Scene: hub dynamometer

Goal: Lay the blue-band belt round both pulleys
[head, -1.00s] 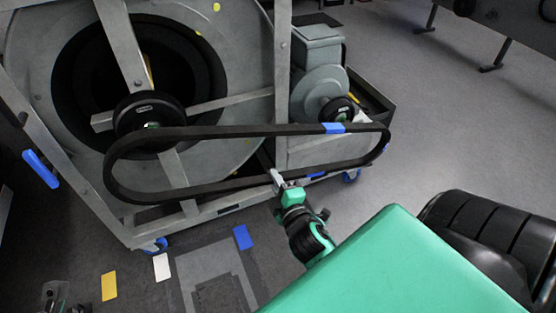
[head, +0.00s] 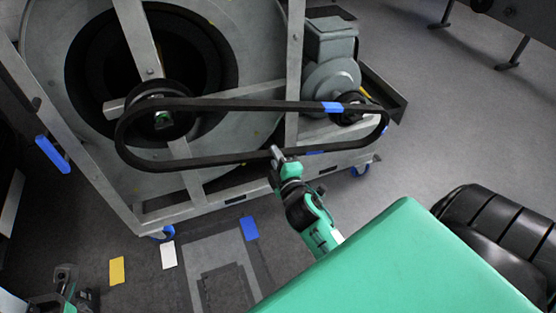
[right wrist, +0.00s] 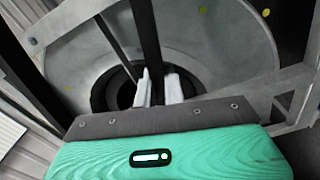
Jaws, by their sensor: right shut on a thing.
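The black belt (head: 225,104) is a long loop with blue bands (head: 332,107). My right gripper (head: 277,153) is shut on its lower run, and the belt also shows between the fingers in the right wrist view (right wrist: 146,35). The upper run crosses in front of the large left pulley (head: 160,88) and the small right pulley (head: 345,117). The loop's ends reach beyond both pulleys; the belt looks nearer to me than their faces, but its depth is unclear. My left gripper (head: 68,283) is partly in view at the lower left, away from the belt; its jaws are unclear.
A grey metal frame (head: 296,60) holds the big drum and the motor (head: 330,45). A dark tray (head: 383,95) is behind the right pulley. Blue (head: 249,228), white (head: 168,254) and yellow (head: 117,270) floor marks lie in front.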

